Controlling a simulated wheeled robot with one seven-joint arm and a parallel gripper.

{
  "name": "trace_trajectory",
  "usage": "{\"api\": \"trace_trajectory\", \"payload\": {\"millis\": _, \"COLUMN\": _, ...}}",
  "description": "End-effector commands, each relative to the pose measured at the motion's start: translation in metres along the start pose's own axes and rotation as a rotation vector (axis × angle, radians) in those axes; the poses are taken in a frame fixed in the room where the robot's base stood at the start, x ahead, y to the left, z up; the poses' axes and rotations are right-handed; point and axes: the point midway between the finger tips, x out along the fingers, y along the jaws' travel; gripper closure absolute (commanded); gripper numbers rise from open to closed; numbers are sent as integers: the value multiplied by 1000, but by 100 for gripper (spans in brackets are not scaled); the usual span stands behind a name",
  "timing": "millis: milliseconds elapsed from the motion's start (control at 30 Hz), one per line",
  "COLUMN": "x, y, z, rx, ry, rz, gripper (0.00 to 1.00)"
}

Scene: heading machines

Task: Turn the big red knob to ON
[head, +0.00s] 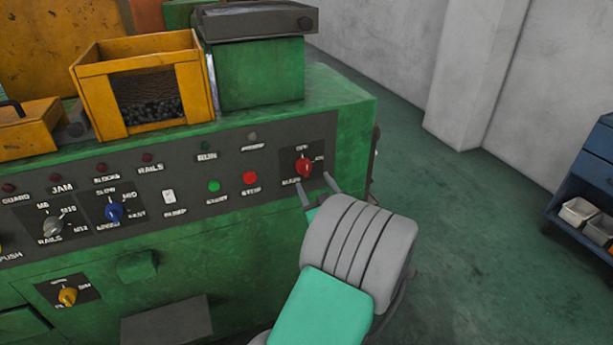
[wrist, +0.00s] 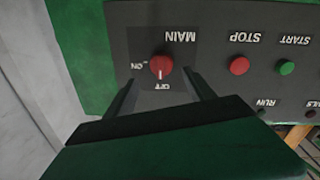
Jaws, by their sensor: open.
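The big red knob (head: 303,168) sits on a dark plate at the right end of the machine's control panel. In the wrist view, which is upside down, the red knob (wrist: 161,66) has a white mark pointing at the OFF label (wrist: 162,86). The ON label (wrist: 137,66) is to its left there, and MAIN is printed on the opposite side from OFF. My gripper (head: 314,180) is open and empty just in front of the knob. In the wrist view its two fingers (wrist: 161,82) stand on either side of the knob, seemingly short of it.
The red STOP button (head: 250,178) and green START button (head: 214,186) are left of the knob. A blue knob (head: 115,212) and a grey knob (head: 53,226) are farther left. A yellow bin (head: 88,93) stands on top. Open floor (head: 480,240) lies right of the machine.

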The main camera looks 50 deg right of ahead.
Motion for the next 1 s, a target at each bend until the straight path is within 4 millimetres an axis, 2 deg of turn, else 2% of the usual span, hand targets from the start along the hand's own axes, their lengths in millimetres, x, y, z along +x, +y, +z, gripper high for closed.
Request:
{"api": "trace_trajectory", "payload": {"millis": 200, "x": 43, "y": -4, "z": -4, "rx": -1, "ry": -1, "rz": -10, "gripper": 37}}
{"api": "trace_trajectory", "payload": {"millis": 400, "x": 67, "y": -3, "z": -3, "rx": 0, "ry": -1, "rz": -8, "gripper": 37}}
{"api": "trace_trajectory", "payload": {"millis": 667, "x": 69, "y": -3, "z": -2, "rx": -1, "ry": -1, "rz": -7, "gripper": 38}}
{"api": "trace_trajectory", "payload": {"millis": 1000, "x": 68, "y": -3, "z": -2, "rx": 0, "ry": -2, "rz": -7, "gripper": 66}}
